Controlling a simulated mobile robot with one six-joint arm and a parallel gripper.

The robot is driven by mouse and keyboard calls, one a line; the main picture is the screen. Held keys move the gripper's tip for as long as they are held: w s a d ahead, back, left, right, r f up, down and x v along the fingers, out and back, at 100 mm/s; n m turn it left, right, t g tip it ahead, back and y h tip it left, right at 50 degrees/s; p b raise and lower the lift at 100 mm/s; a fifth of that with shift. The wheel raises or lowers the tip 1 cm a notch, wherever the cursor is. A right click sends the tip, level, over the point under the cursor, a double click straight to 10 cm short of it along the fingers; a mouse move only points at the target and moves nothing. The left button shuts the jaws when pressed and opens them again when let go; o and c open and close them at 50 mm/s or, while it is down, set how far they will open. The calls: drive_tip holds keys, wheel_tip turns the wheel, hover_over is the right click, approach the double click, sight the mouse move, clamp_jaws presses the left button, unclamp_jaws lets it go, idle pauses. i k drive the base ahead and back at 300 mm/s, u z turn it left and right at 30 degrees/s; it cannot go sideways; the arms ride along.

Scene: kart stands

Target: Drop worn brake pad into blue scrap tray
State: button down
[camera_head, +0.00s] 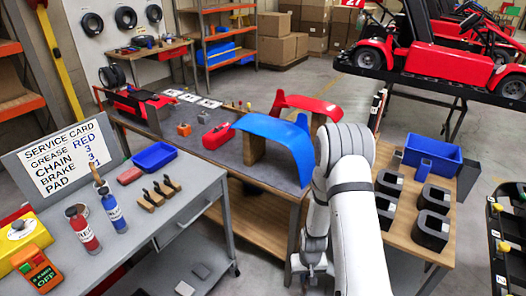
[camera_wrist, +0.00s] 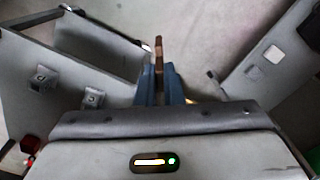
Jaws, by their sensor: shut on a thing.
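My gripper (camera_wrist: 159,72) is shut on a thin, brown-edged piece (camera_wrist: 158,48), which looks like the worn brake pad. It stands upright between the two blue fingers, seen nearly edge-on in the wrist view. In the head view my gripper (camera_head: 312,266) hangs low in the gap between the grey cart and the wooden-shelved bench; the held piece cannot be made out there. The blue tray (camera_head: 155,157) lies on the grey cart top at the left, well up and left of my gripper. It looks empty.
The grey cart (camera_head: 184,214) also bears a red block (camera_head: 130,176), wooden-handled tools (camera_head: 160,192), bottles and a service card (camera_head: 66,155). Flat pieces (camera_head: 202,270) lie on its lower shelf. A blue fairing (camera_head: 280,140) stands behind. A larger blue bin (camera_head: 433,155) is at right.

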sight(152, 159)
drive_tip(key=u, duration=1.1)
